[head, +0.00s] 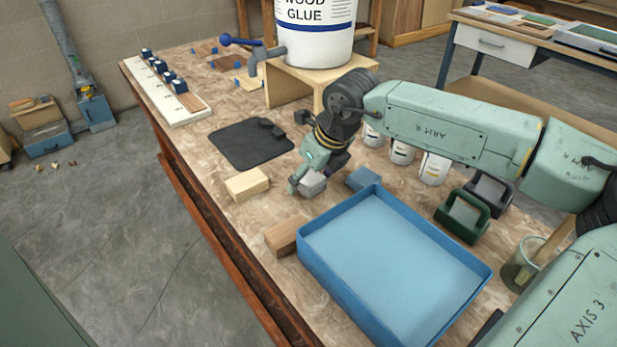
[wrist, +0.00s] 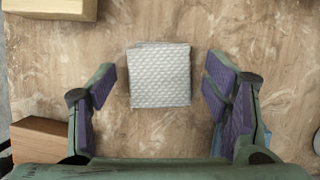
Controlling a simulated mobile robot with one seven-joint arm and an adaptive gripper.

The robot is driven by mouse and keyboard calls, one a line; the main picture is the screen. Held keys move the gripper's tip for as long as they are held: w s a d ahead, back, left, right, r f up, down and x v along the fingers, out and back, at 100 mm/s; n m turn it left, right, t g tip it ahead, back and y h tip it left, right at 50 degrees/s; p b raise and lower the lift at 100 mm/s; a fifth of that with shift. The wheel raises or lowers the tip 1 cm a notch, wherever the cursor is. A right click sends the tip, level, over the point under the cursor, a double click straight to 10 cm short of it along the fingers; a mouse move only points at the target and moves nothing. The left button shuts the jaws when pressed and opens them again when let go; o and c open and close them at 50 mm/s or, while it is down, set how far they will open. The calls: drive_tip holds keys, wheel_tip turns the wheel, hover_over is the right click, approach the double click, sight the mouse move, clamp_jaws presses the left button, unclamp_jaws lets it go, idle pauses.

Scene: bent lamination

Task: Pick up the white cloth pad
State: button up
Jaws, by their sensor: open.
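The white cloth pad (wrist: 160,75) is a small, roughly square, pale grey-white pad with a quilted texture. It lies on the wooden bench top, centred between my fingers in the wrist view. In the head view the pad (head: 312,184) shows just under my gripper (head: 310,180), partly covered by it. My gripper (wrist: 162,95) is open, with a finger on each side of the pad and a visible gap to each side. Whether the fingertips are down at the bench's height, I cannot tell.
A light wood block (head: 247,184) and a brown block (head: 284,237) lie to the left. A blue tray (head: 395,262) stands in front, with a small blue block (head: 363,179) behind it. A black mat (head: 250,145) lies behind. A glue bucket (head: 314,40) stands on a wooden stand.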

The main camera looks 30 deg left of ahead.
sight(310, 178)
drive_tip(key=shift+c, duration=0.6)
drive_tip(key=c, duration=0.9)
drive_tip(key=shift+r, duration=0.1)
wheel_tip(310, 178, up, 10)
drive_tip(key=shift+f+b, duration=0.1)
drive_tip(key=shift+b, duration=0.9)
drive_tip(key=o, duration=0.3)
drive_tip(key=c, duration=0.4)
